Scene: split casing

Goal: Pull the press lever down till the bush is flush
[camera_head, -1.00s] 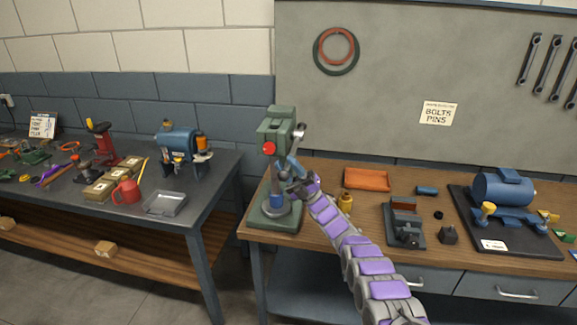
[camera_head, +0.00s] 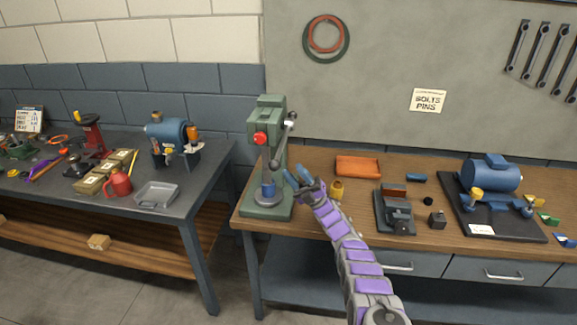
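The green arbor press (camera_head: 270,112) stands at the left end of the wooden bench. Its grey lever (camera_head: 286,134) hangs from a pivot on the right side of the head, with the knob end up and the rod slanting down. The blue bush (camera_head: 268,190) sits under the ram on a grey round plate above the green base. My gripper (camera_head: 296,171) is just right of the press column, below the lever. Its two blue fingers are spread apart with nothing visible between them. The gripper looks apart from the lever. How deep the bush sits is too small to tell.
An orange tray (camera_head: 358,167), a dark vise (camera_head: 395,210) and a blue motor on a dark mat (camera_head: 460,225) are further right. A grey table (camera_head: 205,175) with tools stands left, across a gap.

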